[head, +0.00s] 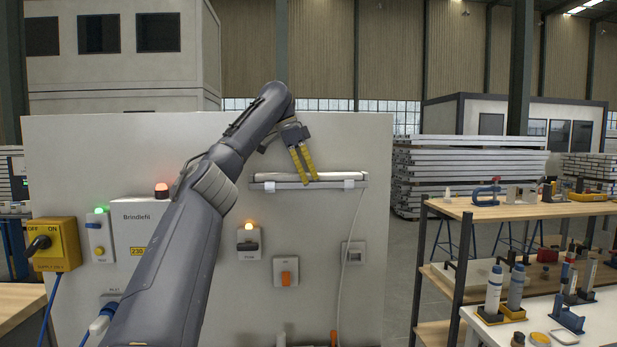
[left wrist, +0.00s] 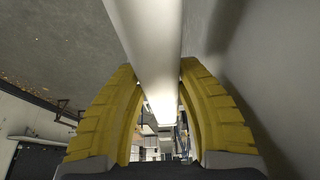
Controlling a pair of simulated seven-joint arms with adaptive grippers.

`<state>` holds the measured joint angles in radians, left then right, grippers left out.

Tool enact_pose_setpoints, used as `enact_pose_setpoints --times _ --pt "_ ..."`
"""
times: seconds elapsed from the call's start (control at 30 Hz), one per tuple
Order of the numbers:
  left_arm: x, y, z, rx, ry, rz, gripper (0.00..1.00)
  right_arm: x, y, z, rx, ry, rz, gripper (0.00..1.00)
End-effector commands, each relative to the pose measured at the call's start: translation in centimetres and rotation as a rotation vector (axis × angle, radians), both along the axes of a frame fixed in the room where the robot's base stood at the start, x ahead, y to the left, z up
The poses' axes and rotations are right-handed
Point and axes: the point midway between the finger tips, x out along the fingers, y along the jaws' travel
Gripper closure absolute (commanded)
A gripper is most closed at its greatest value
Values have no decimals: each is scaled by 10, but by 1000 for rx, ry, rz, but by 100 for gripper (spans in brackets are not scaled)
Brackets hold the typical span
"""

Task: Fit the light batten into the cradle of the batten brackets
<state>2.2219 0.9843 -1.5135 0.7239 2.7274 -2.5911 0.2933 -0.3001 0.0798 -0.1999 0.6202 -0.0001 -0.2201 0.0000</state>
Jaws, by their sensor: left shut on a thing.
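The light batten (head: 338,175) is a long white bar, held level along the wall panel. My left gripper (head: 308,180) has yellow fingers and is shut on the batten near its middle. In the left wrist view the batten (left wrist: 150,45) runs between the two yellow fingers (left wrist: 159,72). A white batten bracket (head: 349,184) shows under the right part of the batten, and another bracket (head: 269,186) under the left part. The batten lies right at the brackets; I cannot tell whether it is fully down in their cradles. My right gripper is not in view.
The pale wall panel (head: 370,140) carries a switch box with an orange lamp (head: 248,240), an orange-knobbed box (head: 286,271) and a socket (head: 353,252). A thin cable (head: 350,235) hangs from the batten's right end. A workbench (head: 520,207) with tools stands at right.

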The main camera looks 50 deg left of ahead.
Motion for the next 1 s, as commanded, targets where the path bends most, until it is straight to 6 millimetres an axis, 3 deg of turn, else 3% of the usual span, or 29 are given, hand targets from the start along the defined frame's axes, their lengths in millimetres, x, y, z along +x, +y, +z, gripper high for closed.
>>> enact_pose_setpoints --times 0.33,0.37,0.53,1.0 --pt "0 0 -3 -1 2 0 100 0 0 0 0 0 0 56" --pt "0 0 -3 -1 3 0 60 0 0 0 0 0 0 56" --pt "0 0 -3 -1 2 0 40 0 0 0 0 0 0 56" --pt "-3 3 8 0 1 2 39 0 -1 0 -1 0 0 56"
